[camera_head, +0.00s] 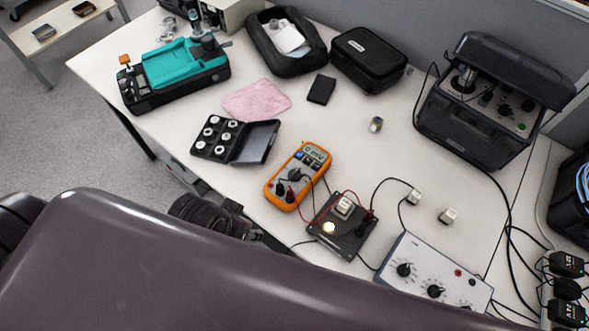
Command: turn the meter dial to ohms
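The orange multimeter (271,188) lies face up near the middle of the white table, tilted toward the upper right. Its lit display (315,153) is at the top end and seems to read in mV, though the text is small. The black round dial (291,175) sits in the middle of its face; its pointer position is too small to read. Black and red leads are plugged in at its lower end. I cannot make out either gripper. A large dark purple-grey surface fills the bottom and hides the near side.
A black board (333,240) with wired parts and a white box with knobs (412,262) stand right of the meter. A black case of small weights (240,142) is left of it. Red and black leads cross here.

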